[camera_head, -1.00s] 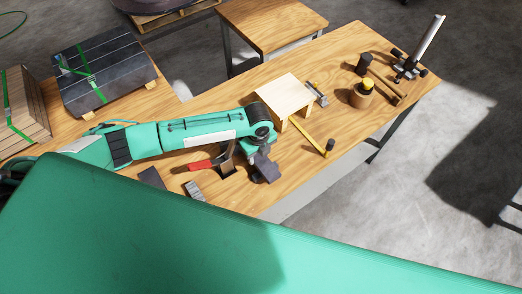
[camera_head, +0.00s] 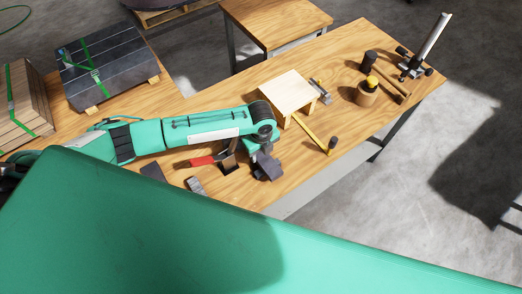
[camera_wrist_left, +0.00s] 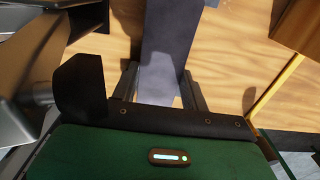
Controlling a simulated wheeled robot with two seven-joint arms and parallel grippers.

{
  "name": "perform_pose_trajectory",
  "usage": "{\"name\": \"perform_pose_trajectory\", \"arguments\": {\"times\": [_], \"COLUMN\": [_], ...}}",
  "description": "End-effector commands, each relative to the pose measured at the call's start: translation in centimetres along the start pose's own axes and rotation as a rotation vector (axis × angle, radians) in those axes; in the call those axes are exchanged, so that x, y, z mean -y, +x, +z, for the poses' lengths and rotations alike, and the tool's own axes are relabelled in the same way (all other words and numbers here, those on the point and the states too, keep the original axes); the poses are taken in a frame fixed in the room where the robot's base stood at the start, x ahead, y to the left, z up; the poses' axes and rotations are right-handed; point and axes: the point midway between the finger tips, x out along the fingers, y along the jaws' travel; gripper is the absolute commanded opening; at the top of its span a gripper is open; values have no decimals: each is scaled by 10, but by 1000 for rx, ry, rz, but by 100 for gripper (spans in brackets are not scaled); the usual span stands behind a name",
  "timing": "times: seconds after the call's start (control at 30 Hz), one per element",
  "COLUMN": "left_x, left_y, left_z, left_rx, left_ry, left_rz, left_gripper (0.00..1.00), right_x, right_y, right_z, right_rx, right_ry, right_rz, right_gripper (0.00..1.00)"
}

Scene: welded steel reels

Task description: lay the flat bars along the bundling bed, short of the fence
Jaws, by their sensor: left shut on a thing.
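My left gripper (camera_head: 260,155) is over the front part of the wooden bench, its head pointing down. In the left wrist view its fingers (camera_wrist_left: 160,92) are shut on a grey flat bar (camera_wrist_left: 167,45), which stretches away from the gripper above the wood. A dark grey piece below the gripper (camera_head: 268,169) seems to be this bar. My right gripper is not in view.
A pale wooden stand (camera_head: 289,88) is just beyond the gripper, with a yellow strip (camera_head: 312,132) in front. A red-handled tool (camera_head: 203,160) lies left. Strapped dark stock (camera_head: 107,65) is back left.

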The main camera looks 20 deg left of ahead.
Motion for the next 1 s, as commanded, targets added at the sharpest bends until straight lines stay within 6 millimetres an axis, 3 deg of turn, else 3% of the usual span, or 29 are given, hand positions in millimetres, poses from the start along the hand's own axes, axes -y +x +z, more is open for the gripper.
{"name": "perform_pose_trajectory", "arguments": {"times": [0.4,0.43,0.53,0.83,1.0], "left_x": [2,2,2,-1,0], "left_y": [4,4,4,8,-6], "left_z": [0,0,0,0,0], "left_rx": [0,0,0,0,-1], "left_ry": [1,1,1,0,1], "left_rz": [-6,-6,-4,4,0], "left_gripper": [0,49,69,71,71], "right_x": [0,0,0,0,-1], "right_y": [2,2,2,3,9], "right_z": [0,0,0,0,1], "right_rx": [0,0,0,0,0], "right_ry": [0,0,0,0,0], "right_rz": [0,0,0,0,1], "right_gripper": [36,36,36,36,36]}}
